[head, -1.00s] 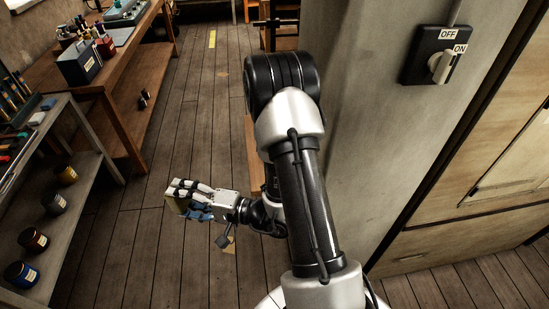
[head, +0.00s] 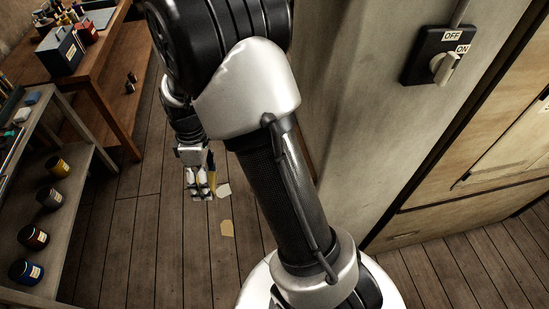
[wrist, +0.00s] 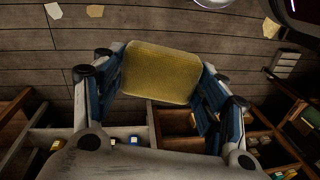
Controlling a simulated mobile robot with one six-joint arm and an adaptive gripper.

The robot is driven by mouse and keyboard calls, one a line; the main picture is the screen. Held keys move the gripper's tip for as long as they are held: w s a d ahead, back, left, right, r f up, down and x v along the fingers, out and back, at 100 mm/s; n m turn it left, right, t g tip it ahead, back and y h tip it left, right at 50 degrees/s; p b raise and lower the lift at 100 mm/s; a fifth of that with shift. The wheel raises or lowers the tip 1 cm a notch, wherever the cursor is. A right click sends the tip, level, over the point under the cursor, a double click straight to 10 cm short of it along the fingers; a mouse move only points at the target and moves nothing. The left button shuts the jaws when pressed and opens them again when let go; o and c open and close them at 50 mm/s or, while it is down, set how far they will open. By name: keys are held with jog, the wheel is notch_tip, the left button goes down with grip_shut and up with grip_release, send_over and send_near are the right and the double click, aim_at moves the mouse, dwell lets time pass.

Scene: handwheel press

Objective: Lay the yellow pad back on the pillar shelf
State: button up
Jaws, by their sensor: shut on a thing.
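The yellow pad (wrist: 161,73) is a rounded, yellow block held between the two blue-padded fingers of my gripper (wrist: 162,78) in the wrist view. In the head view my gripper (head: 202,187) hangs left of the pillar (head: 365,120), above the plank floor, with its fingers pointing down. I cannot make out the pillar shelf in the head view; my arm covers part of the pillar's left side.
A shelf unit with several jars (head: 48,197) stands at the left, and a wooden bench with a toolbox (head: 62,52) behind it. Paper scraps (head: 227,229) lie on the floor. A switch box (head: 438,56) is on the pillar.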

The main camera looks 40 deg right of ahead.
jog(key=w+d+r+n+t+h, duration=0.1)
jog(key=w+d+r+n, duration=0.1)
jog(key=w+d+r, duration=0.3)
jog(key=s+d+f, duration=0.1)
jog(key=s+d, duration=0.2)
jog(key=d, duration=0.2)
jog(key=s+d+f+b, duration=0.1)
jog(key=s+d, duration=0.2)
jog(key=d, duration=0.3)
jog(key=s+d+f, duration=0.1)
jog(key=s+d, duration=0.2)
jog(key=d, duration=0.2)
jog(key=shift+s+d+b, duration=0.15)
jog(key=shift+s+b, duration=0.15)
jog(key=shift+b, duration=0.1)
jog(key=shift+w+f, duration=0.15)
jog(key=shift+f, duration=0.2)
notch_tip(320, 180, down, 5)
jog(key=shift+d+r+b, duration=0.1)
jog(key=shift+r+b, duration=0.1)
jog(key=shift+b, duration=0.6)
jog(key=shift+c, duration=0.3)
jog(key=o, duration=1)
jog(key=shift+r, duration=0.2)
